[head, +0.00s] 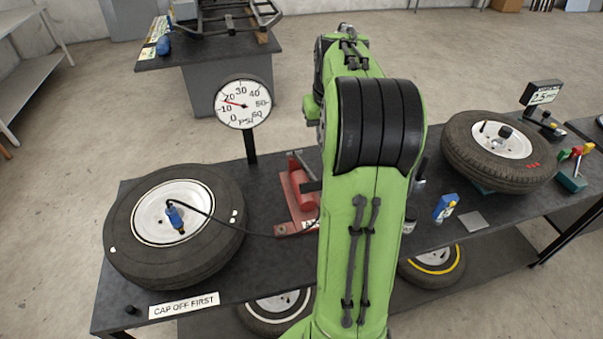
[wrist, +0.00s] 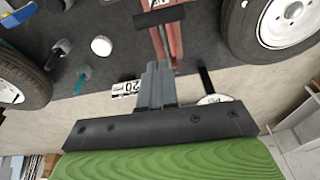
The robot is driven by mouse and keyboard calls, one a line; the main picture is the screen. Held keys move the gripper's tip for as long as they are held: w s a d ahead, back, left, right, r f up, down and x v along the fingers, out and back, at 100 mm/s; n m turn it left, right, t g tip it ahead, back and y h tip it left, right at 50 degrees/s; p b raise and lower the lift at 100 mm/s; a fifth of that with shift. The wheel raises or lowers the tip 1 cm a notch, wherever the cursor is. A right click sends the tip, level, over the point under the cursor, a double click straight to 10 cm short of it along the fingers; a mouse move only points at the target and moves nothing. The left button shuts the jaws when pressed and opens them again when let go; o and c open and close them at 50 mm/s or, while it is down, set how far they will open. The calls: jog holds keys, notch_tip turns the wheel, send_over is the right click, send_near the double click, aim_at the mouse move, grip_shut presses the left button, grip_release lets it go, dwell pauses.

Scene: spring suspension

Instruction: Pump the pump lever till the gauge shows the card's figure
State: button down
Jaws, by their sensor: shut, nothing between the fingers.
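The red foot of the pump (head: 297,205) stands on the dark bench, left of my green arm, which hides part of it. The pump also shows in the wrist view (wrist: 173,42). The pump lever's dark cross handle (wrist: 158,16) lies beyond my fingertips. My gripper (wrist: 157,68) is shut and empty, apart from the handle in that picture; the exact gap is unclear. The round gauge (head: 243,103) has its red needle between 10 and 20 PSI. A white card (wrist: 125,88) seems to read 20; its small print is illegible.
A tyre (head: 125,235) on the left carries a blue hose fitting (head: 175,215). A "CAP OFF FIRST" sign (head: 184,305) lies at the bench's front. Another tyre (head: 465,160), a blue bottle (head: 445,207) and a display (head: 542,94) are on the right.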

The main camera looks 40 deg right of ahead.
jog(key=shift+a+n, duration=0.1)
jog(key=shift+n, duration=0.2)
send_over(318, 182)
jog(key=f, duration=0.9)
jog(key=shift+w+d+f, duration=0.25)
jog(key=shift+w, duration=0.1)
jog(key=shift+s+a+f, duration=0.1)
jog(key=shift+s+f, duration=0.05)
jog(key=shift+f, duration=0.9)
jog(key=shift+s+a+f, duration=0.1)
jog(key=shift+s+f, duration=0.05)
jog(key=shift+f, duration=0.9)
